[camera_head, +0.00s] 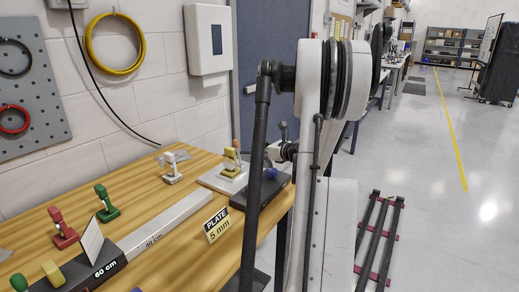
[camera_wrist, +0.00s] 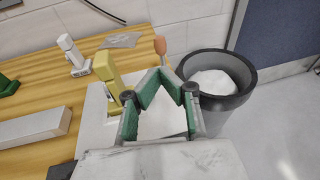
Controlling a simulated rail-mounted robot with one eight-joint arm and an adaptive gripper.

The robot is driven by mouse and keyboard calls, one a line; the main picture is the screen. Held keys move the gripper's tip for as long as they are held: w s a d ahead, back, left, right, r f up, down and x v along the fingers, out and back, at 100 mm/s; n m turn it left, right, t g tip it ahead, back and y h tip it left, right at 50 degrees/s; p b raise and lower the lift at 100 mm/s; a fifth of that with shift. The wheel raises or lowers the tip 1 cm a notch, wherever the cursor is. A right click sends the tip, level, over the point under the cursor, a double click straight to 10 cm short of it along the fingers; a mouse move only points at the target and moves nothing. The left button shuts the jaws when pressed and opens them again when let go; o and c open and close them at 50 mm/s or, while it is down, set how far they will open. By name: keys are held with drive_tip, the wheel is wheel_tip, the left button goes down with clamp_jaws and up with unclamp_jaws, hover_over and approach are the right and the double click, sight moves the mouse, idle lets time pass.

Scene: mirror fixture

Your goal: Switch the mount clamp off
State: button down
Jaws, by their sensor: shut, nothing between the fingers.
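A yellow clamp-like fixture (camera_head: 231,160) stands on a white plate (camera_head: 222,180) near the right end of the wooden bench. In the wrist view the yellow fixture (camera_wrist: 116,75) is just left of my gripper (camera_wrist: 161,73). An orange-tipped handle (camera_wrist: 160,45) shows just beyond the fingertips; it also shows in the head view (camera_head: 236,144). My gripper is shut and empty, with its green-padded fingers meeting at the tips. I cannot tell whether the fingertips touch the handle. The handle's lower part is hidden behind the fingers.
A white clamp (camera_head: 171,168), green clamp (camera_head: 106,205) and red clamp (camera_head: 62,230) stand along the bench. A grey bar (camera_head: 165,223) and a "PLATE 5 mm" sign (camera_head: 217,225) lie nearer. A dark bin (camera_wrist: 240,70) stands right of the bench.

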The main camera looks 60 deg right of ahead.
sight(238, 144)
drive_tip(key=x, duration=1)
drive_tip(key=shift+w+f, duration=0.1)
drive_tip(key=shift+w, duration=0.05)
